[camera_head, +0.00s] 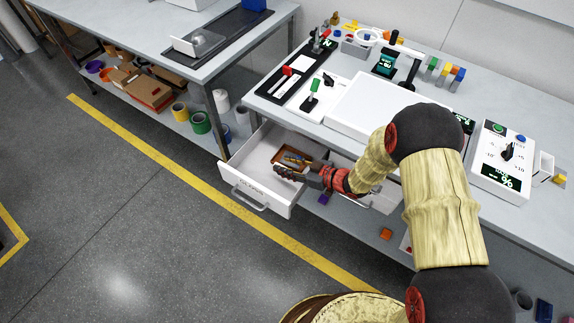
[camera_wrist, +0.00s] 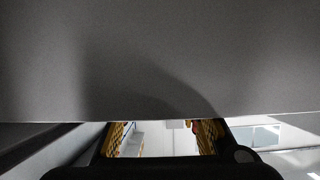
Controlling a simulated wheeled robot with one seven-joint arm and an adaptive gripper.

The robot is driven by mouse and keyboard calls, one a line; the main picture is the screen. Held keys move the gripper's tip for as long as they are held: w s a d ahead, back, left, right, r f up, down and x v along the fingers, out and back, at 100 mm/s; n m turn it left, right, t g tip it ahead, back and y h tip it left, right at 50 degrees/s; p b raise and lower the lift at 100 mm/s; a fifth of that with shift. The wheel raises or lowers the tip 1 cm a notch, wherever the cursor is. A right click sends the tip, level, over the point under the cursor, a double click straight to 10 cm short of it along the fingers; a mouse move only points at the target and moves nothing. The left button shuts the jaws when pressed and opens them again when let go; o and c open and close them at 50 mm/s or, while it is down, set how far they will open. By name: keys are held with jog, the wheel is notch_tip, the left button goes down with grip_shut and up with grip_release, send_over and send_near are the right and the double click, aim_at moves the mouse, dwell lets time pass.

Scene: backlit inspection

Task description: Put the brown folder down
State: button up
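A brown, shallow, flat thing (camera_head: 279,154), likely the brown folder, lies inside the open white drawer (camera_head: 240,184). My gripper (camera_head: 287,167) reaches into the drawer from the right and covers part of the brown thing. In the wrist view my two yellow-lined fingers (camera_wrist: 161,138) stand apart, with only a pale gap visible between them. A grey surface (camera_wrist: 150,60) fills the upper wrist view and hides the fingertips. I cannot tell whether a finger touches the brown thing.
The workbench (camera_head: 300,118) above the drawer holds a white panel, switches and a dial box (camera_head: 503,165). A second bench (camera_head: 150,35) stands at the left, with tape rolls and a cardboard box (camera_head: 148,92) on its shelf. The floor before the drawer is clear.

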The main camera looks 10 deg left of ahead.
jog(key=shift+r, duration=0.25)
jog(key=p+v, duration=0.4)
jog(key=v, duration=0.8)
jog(key=shift+r, duration=0.4)
jog(key=shift+w, duration=0.1)
